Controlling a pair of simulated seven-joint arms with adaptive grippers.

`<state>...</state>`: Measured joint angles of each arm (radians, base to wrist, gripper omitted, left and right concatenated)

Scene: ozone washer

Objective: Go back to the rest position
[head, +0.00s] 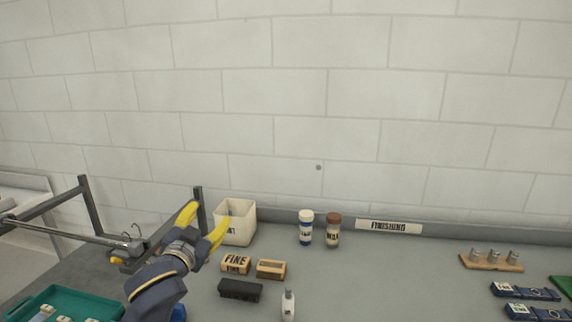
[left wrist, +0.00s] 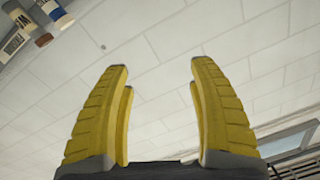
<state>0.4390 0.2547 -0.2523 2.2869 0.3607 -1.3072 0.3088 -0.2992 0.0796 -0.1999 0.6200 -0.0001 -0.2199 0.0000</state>
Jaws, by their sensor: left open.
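My left gripper (head: 203,229) has yellow fingers and a dark blue wrist. It is raised over the left part of the grey bench, with its fingers spread and nothing between them. In the head view it partly overlaps the white box (head: 240,224) behind it. In the left wrist view the two yellow fingers (left wrist: 158,110) stand wide apart against the white block wall. My right gripper is not in the head view.
A metal frame with a rod (head: 80,238) stands left of my left gripper. A teal tray (head: 97,300) is at the lower left. Blocks marked FINE (head: 235,264), a black block (head: 239,291) and two bottles (head: 306,228) stand nearby.

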